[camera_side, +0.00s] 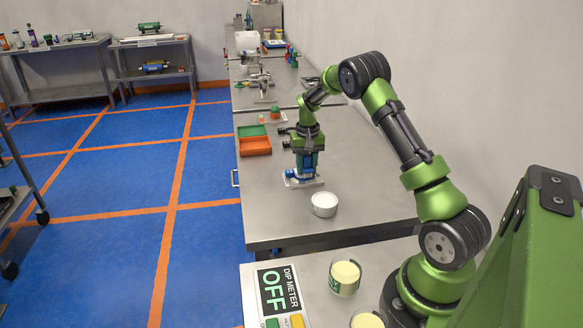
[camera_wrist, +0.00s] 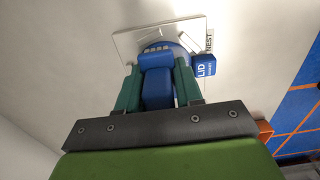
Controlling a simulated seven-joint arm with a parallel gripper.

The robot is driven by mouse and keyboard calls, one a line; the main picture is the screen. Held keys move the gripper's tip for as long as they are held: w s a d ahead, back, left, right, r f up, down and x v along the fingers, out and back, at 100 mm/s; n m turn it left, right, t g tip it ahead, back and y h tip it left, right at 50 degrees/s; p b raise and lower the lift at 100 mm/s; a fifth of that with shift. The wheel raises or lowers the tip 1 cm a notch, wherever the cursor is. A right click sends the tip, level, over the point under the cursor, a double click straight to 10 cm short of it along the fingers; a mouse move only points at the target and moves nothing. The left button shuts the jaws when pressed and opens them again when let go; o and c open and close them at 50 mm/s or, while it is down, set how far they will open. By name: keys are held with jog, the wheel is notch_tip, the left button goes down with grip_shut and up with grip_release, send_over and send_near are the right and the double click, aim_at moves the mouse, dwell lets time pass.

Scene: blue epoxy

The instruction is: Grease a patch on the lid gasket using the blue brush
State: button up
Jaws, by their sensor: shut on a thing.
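My gripper (camera_side: 306,152) points down over the metal bench in the side view. In the wrist view its two green fingers (camera_wrist: 158,88) are shut on a blue blocky handle, which I take as the blue brush (camera_wrist: 157,84). A rounded blue edge, perhaps the lid (camera_wrist: 182,48), shows under the handle on this plate. The brush tip and gasket are hidden, so I cannot tell whether they touch. The plate also shows in the side view (camera_side: 318,182).
A white round tub (camera_side: 324,205) stands just in front of the plate. An orange tray (camera_side: 255,146) and a green tray (camera_side: 252,131) lie to the left. A jar (camera_side: 344,278) and a DIP METER panel reading OFF (camera_side: 276,290) are in the foreground. The bench's front right is clear.

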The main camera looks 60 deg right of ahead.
jog(key=shift+s+a, duration=0.9)
jog(key=shift+a, duration=0.05)
jog(key=shift+w+a, duration=0.2)
jog(key=shift+w, duration=0.25)
jog(key=shift+w+d, duration=2.25)
jog(key=shift+w, duration=0.05)
jog(key=shift+s+a, duration=2.45)
jog(key=shift+d+r, duration=0.1)
jog(key=shift+r, duration=3.95)
jog(key=shift+w, duration=0.1)
